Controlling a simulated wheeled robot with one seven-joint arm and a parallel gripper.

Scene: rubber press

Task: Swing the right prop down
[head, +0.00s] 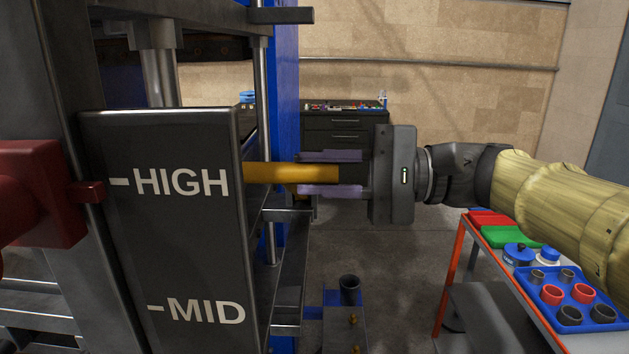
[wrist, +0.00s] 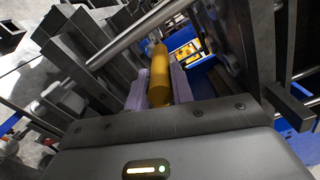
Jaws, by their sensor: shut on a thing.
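The right prop shows as a yellow bar (head: 290,173) that sticks out to the right from behind the dark panel marked HIGH and MID, roughly level in the head view. Its far end is hidden behind the panel. My gripper (head: 332,173) is at the bar's free end, with one pale purple finger above it and one below. In the wrist view the yellow bar (wrist: 159,75) lies between the two fingers, and my gripper (wrist: 159,88) is shut on it.
The dark panel (head: 170,265) and the press frame with its steel rod (head: 262,100) stand close on the left. A red part (head: 40,195) is at the far left. A trolley with a blue tray (head: 530,285) of cups is at the lower right. A dark cabinet (head: 345,125) stands behind.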

